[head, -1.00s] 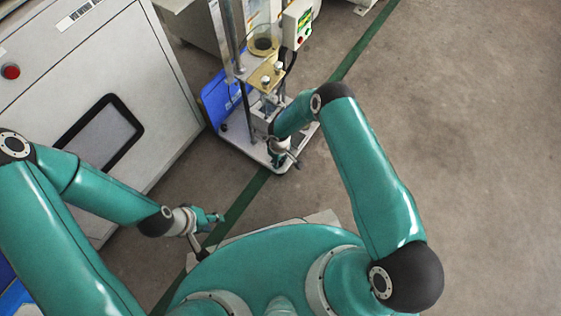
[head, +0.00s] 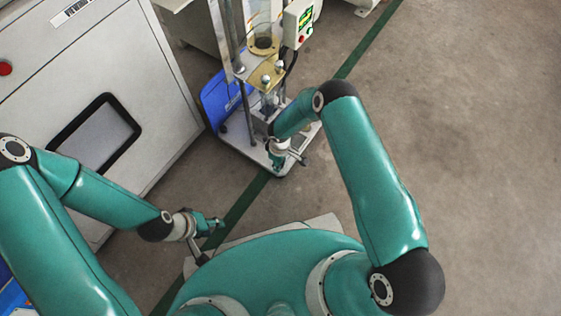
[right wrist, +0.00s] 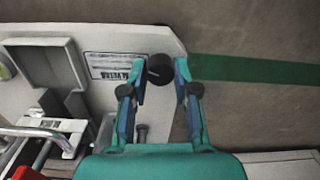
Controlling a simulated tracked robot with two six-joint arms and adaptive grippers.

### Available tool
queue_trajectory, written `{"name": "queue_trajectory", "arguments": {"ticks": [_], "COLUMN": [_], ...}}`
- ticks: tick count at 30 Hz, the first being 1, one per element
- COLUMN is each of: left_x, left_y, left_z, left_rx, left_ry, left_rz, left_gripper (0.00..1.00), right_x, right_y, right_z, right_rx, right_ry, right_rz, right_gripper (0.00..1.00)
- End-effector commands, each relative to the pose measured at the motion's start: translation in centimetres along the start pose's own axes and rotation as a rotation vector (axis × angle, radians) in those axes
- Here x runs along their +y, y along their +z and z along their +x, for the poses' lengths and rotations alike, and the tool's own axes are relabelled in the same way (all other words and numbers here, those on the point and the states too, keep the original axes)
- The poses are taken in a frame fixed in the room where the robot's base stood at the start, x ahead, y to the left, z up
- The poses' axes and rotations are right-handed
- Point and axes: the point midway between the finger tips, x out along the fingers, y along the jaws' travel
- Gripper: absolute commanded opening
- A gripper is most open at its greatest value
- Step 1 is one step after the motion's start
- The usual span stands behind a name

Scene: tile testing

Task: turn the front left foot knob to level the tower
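The tower (head: 228,40) stands on a pale base plate (head: 243,149) with metal columns. In the right wrist view, a round black foot knob (right wrist: 160,69) sits at the plate's corner. My right gripper (head: 277,166) is low over the near corner of the plate. In its wrist view, its fingertips (right wrist: 160,72) are apart on either side of the knob, with thin gaps showing; I cannot tell any contact. In the head view the gripper and arm hide this knob. My left gripper (head: 219,223) is empty, away from the tower, its fingers too small to judge.
A large grey cabinet (head: 150,90) stands at the left. A blue case (head: 213,97) is beside the tower, and a control box (head: 298,22) is mounted on it. A label (right wrist: 110,66) and a bolt (right wrist: 142,132) are near the knob. The floor (head: 470,130) at right is clear.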

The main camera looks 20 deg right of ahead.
Motion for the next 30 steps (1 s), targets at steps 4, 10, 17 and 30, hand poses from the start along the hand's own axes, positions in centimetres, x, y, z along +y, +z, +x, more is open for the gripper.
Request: {"name": "queue_trajectory", "arguments": {"ticks": [4,10,17,30], "left_x": [0.0,0.0,0.0,0.0], "left_y": [0.0,0.0,0.0,0.0], "left_z": [0.0,0.0,-0.1,0.0], "left_rx": [0.000,0.000,0.000,0.000], "left_ry": [0.000,0.000,0.000,0.000], "left_rz": [0.000,0.000,0.000,0.000], "left_gripper": [0.40,0.40,0.40,0.40], "right_x": [0.2,0.1,0.1,0.2], "right_y": [0.0,0.0,-0.1,-0.2], "right_z": [-0.1,-0.1,-0.8,-8.8], "right_rx": [0.001,0.001,0.002,0.003], "right_ry": [0.003,0.001,0.002,0.004], "right_rz": [0.003,0.002,0.001,0.002], "right_gripper": [0.54,0.54,0.54,0.54]}}
